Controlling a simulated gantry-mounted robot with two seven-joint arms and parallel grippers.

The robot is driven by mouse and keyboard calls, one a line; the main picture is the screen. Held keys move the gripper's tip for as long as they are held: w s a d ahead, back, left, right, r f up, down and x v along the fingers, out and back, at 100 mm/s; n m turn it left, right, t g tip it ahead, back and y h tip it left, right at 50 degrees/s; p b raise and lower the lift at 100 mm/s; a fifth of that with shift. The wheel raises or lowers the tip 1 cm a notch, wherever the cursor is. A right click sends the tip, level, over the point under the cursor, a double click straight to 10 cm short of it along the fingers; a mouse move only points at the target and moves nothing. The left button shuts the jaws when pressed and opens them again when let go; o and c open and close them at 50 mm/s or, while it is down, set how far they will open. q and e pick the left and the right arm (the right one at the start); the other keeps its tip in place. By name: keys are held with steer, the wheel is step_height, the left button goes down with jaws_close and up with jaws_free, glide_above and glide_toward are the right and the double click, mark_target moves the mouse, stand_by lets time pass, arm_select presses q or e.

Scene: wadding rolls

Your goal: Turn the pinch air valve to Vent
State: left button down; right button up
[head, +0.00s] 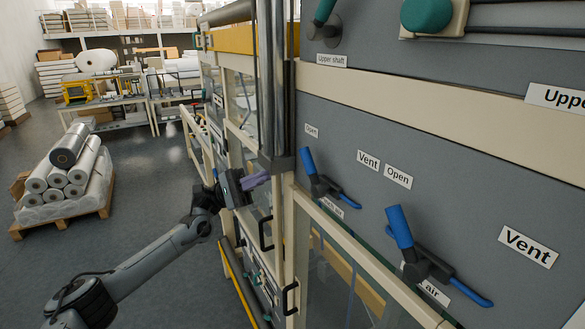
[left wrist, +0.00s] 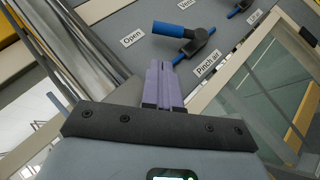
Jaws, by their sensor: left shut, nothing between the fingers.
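The pinch air valve (head: 321,186) is on the grey panel, with a blue-gripped lever and a thin blue-tipped rod at lower right. Its lever leans up and left toward the Open label (head: 311,130); the Vent label (head: 368,160) is to its right. The left wrist view shows the same valve (left wrist: 195,43) and its Pinch air label (left wrist: 208,64), partly covered in the head view. My left gripper (head: 268,178), with purple fingers, is shut and empty, left of the valve and apart from it. Its fingertips (left wrist: 158,66) appear below the lever in the wrist view. My right gripper is out of view.
A similar blue-handled valve (head: 410,245) is to the right, with its own Open and Vent (head: 528,246) labels. Framed glass doors are below. A pallet of rolls (head: 70,175) is at left.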

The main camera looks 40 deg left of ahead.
mark_target(316, 171)
arm_select(q)
steer(key=shift+r, duration=0.15)
steer(key=p+x, duration=0.5)
steer(key=x, duration=0.5)
stand_by(0.7)
